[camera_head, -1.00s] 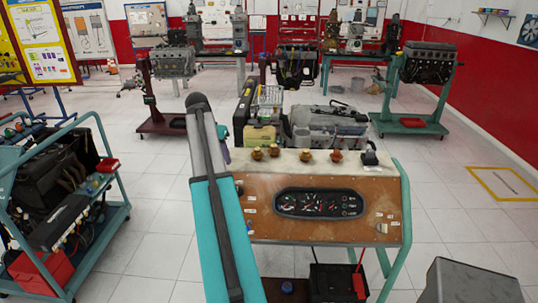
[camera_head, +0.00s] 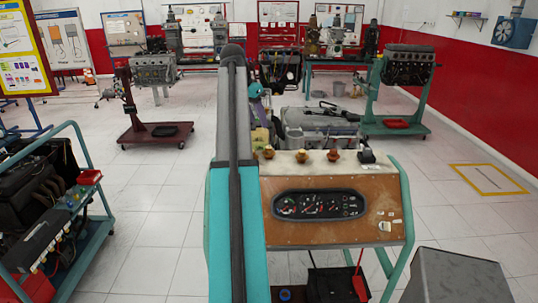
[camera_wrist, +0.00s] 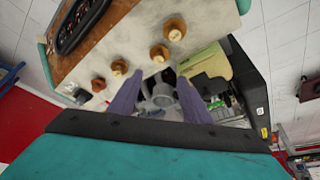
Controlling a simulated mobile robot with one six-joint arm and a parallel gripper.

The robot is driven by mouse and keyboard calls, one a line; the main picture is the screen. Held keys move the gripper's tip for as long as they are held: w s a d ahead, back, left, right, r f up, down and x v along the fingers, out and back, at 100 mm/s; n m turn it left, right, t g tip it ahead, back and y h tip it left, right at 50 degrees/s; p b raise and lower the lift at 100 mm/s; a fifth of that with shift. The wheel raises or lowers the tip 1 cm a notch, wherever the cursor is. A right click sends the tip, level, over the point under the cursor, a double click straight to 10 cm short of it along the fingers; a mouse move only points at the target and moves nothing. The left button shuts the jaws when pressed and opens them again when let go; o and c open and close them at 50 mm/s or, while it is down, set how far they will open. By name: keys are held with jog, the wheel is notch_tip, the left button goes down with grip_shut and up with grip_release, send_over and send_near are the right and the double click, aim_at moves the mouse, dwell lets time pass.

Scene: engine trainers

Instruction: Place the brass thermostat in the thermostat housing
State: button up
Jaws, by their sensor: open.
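Several brass-coloured round pieces stand in a row on the pale ledge of the engine trainer; in the head view I see brass pieces (camera_head: 268,152), (camera_head: 302,156) and (camera_head: 333,155). The wrist view shows brass pieces (camera_wrist: 175,28) and (camera_wrist: 159,52) close beyond my fingertips. I cannot tell which one is the thermostat. My gripper (camera_wrist: 159,76) is open and empty, its two purple fingers apart above the engine's edge. A grey round, cup-like part (camera_wrist: 162,95) shows between the fingers; whether it is the thermostat housing I cannot tell.
The instrument panel (camera_head: 319,204) fronts the trainer, with the engine (camera_head: 320,125) behind its ledge. A cream box (camera_wrist: 207,62) and a black box (camera_wrist: 250,88) lie close right of my fingers. A cart (camera_head: 95,250) stands left, a grey box (camera_head: 455,277) lower right.

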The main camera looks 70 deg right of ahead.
jog(key=shift+f, duration=0.15)
jog(key=p, duration=0.2)
send_over(269, 147)
jog(key=w+a, duration=0.1)
jog(key=a, duration=0.1)
notch_tip(269, 147, down, 8)
jog(key=shift+w+a, duration=0.2)
jog(key=shift+p, duration=0.3)
jog(key=shift+p+x, duration=0.65)
jog(key=shift+x, duration=0.25)
jog(key=shift+p+x, duration=0.55)
jog(key=shift+x, duration=1.05)
jog(key=shift+s, duration=0.1)
grip_shut()
